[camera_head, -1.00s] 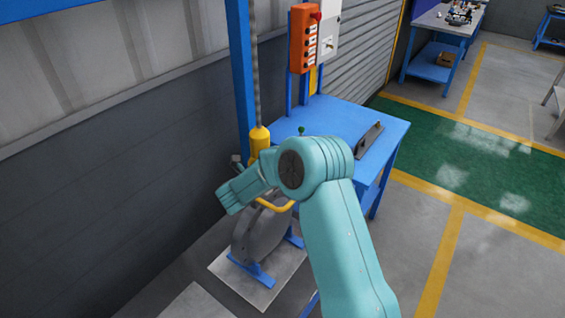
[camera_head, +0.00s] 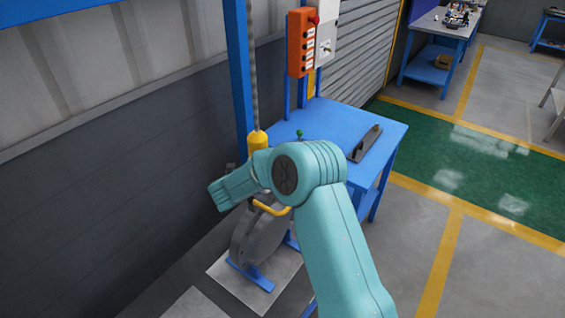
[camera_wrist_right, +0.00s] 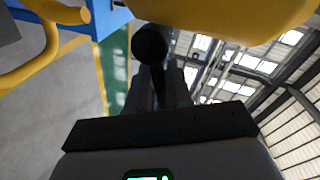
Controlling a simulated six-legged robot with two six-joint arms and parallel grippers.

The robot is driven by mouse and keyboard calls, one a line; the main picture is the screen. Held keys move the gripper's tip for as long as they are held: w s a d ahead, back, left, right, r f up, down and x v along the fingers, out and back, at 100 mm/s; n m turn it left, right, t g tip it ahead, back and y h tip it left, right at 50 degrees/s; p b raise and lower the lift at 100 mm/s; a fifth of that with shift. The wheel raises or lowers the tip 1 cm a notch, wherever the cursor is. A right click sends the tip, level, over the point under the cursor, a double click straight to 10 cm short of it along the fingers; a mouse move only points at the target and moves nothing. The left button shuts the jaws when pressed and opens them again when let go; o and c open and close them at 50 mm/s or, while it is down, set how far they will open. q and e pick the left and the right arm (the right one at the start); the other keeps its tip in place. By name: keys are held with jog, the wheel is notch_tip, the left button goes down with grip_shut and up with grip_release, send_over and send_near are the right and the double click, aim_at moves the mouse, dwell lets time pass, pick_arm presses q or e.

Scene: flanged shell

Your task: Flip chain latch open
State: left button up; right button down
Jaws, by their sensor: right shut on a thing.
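The chain (camera_head: 253,85) hangs down to a yellow hoist block (camera_head: 257,140), with a curved yellow bar (camera_head: 271,208) below it. My right arm hides much of this area in the head view. In the right wrist view, a dark lever with a round black knob (camera_wrist_right: 150,44) stands at my right gripper (camera_wrist_right: 160,78), which is shut on it. The yellow body (camera_wrist_right: 220,15) is just above the knob, and a curved yellow bar (camera_wrist_right: 40,55) is at the left. The right gripper's fingers are hidden in the head view. My left gripper is not in view.
A grey round flanged shell (camera_head: 258,238) stands on blue supports over a pale floor plate (camera_head: 225,285). A blue table (camera_head: 335,120) with a dark bracket (camera_head: 365,143) is behind my arm. A blue post (camera_head: 238,80) and orange control box (camera_head: 300,42) stand close by.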

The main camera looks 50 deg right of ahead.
jog(key=c, duration=1.3)
grip_release()
jog(key=shift+o, duration=0.4)
jog(key=shift+w+a, duration=0.15)
jog(key=a+r+b, duration=0.3)
jog(key=a, duration=1.3)
jog(key=shift+b, duration=0.35)
